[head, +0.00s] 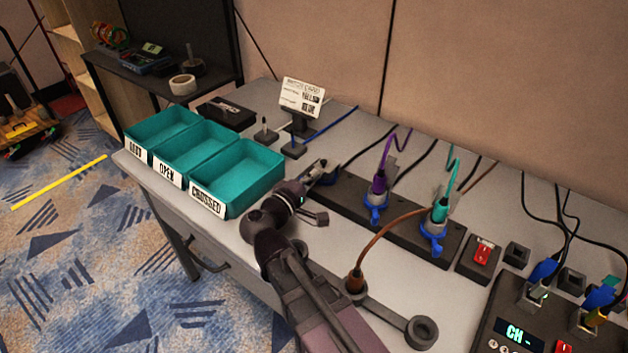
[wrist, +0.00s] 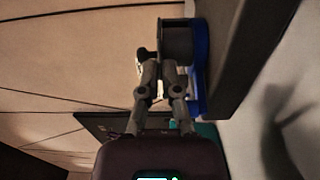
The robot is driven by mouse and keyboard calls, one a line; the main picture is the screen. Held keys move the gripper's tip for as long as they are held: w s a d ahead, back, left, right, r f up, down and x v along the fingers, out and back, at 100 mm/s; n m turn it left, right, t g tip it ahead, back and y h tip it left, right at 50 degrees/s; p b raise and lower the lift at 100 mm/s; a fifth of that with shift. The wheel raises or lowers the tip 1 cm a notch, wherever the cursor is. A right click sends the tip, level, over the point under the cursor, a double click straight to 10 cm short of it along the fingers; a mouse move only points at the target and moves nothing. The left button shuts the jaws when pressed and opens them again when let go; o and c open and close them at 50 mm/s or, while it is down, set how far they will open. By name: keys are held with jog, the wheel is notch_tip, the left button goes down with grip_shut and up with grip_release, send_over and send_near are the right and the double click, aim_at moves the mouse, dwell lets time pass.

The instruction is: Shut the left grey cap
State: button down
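In the wrist view a dark grey round cap or socket body (wrist: 177,42) stands right ahead of my fingertips, with a blue part (wrist: 201,60) along its right side. I cannot tell cap from socket there. My gripper (wrist: 163,72) has its fingers close together at this body; contact and exact gap are unclear. In the head view my gripper (head: 320,176) is at the left end of the dark socket strip (head: 405,228), and it hides most of what is there. To the right on the strip, a purple plug (head: 379,184) and a teal plug (head: 440,209) sit in sockets with blue latches.
Three teal bins (head: 240,170) stand to the left on the table. A sign card (head: 301,97) stands behind. A red switch (head: 483,252) is to the right.

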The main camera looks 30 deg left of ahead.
dwell(0.4)
jog(key=c, duration=0.9)
grip_release()
jog(key=shift+o, duration=0.2)
jog(key=shift+s, duration=0.15)
jog(key=shift+s+a, duration=0.15)
jog(key=shift+s, duration=1.8)
jog(key=shift+s+a, duration=0.2)
jog(key=shift+s, duration=1.75)
jog(key=shift+s+a, duration=0.15)
jog(key=shift+s, duration=1.8)
